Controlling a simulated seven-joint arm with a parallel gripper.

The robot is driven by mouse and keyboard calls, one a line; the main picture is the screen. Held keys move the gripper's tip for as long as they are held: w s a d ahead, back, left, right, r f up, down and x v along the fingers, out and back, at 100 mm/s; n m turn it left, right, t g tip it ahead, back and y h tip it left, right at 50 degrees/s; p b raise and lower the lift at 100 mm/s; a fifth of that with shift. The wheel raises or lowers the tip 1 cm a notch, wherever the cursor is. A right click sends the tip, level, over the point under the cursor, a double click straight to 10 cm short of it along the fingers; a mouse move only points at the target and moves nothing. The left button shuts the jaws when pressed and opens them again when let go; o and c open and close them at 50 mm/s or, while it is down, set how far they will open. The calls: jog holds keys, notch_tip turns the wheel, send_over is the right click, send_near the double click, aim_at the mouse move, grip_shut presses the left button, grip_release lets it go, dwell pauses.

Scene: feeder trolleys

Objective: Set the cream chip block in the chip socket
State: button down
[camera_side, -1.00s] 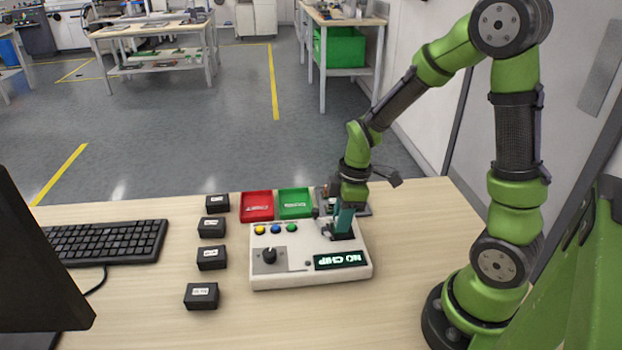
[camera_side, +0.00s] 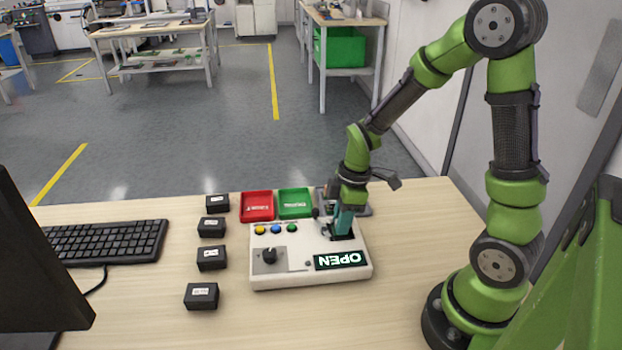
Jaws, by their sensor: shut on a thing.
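My gripper (camera_side: 343,226) points down at the right rear part of the white tester box (camera_side: 290,277), with its fingers at the dark chip socket (camera_side: 344,238). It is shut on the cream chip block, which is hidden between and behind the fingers. I cannot see how deep the block sits in the socket. The tester's display (camera_side: 341,260) reads OPEN, upside down in this view.
A red tray (camera_side: 257,218) and a green tray (camera_side: 295,213) stand behind the tester. Several black labelled boxes (camera_side: 211,259) line its left side. A keyboard (camera_side: 105,242) lies further left.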

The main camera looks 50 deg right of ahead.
jog(key=c, duration=0.9)
grip_release()
jog(key=shift+o, duration=0.2)
notch_tip(320, 180, up, 17)
jog(key=s+d, duration=0.1)
jog(key=shift+s+d+f, duration=0.2)
jog(key=shift+s+d, duration=0.2)
